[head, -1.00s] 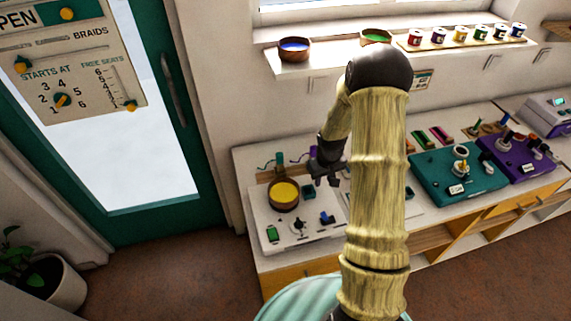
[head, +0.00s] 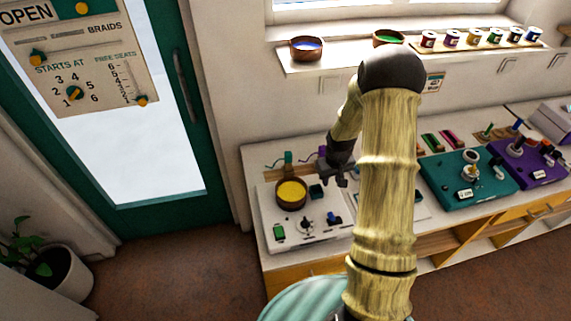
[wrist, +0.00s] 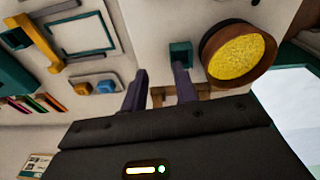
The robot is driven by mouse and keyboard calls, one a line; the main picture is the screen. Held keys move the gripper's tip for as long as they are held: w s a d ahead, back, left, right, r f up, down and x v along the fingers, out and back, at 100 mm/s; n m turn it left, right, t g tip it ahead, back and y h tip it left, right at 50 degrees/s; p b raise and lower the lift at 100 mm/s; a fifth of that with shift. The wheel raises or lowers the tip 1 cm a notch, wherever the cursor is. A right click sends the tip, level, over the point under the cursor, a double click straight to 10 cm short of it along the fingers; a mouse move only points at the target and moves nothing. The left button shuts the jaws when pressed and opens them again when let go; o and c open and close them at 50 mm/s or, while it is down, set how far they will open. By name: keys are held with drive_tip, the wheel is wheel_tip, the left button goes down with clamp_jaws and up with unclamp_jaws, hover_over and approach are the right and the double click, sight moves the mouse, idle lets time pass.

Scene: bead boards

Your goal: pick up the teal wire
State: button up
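A teal upright piece (head: 288,157) with a thin dark squiggle beside it stands at the back of the counter, left of my gripper in the head view. It looks like the teal wire, but it is too small to be sure. My gripper (head: 335,182) hangs over the white board (head: 268,222), right of the bowl of yellow beads (head: 291,192). In the wrist view my gripper (wrist: 160,78) has its two fingers apart with nothing clearly held between them. The wire cannot be made out in the wrist view.
A small teal block (head: 316,191) sits beside the bowl and also shows near the fingers in the wrist view (wrist: 180,53). A teal board (head: 440,185) and a purple board (head: 540,172) stand right. Bowls and spools line the shelf above.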

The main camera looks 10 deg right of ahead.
drive_tip(key=shift+w, duration=0.1)
drive_tip(key=s+a+r, duration=0.5)
drive_tip(key=s+r, duration=0.4)
drive_tip(key=s+a+r+m+t, duration=0.1)
drive_tip(key=s+a+r, duration=0.5)
drive_tip(key=s+r, duration=0.3)
drive_tip(key=shift+s+a+r, duration=0.2)
drive_tip(key=shift+s+r, duration=0.1)
drive_tip(key=shift+s, duration=0.1)
drive_tip(key=shift+o, duration=0.2)
drive_tip(key=shift+o, duration=0.6)
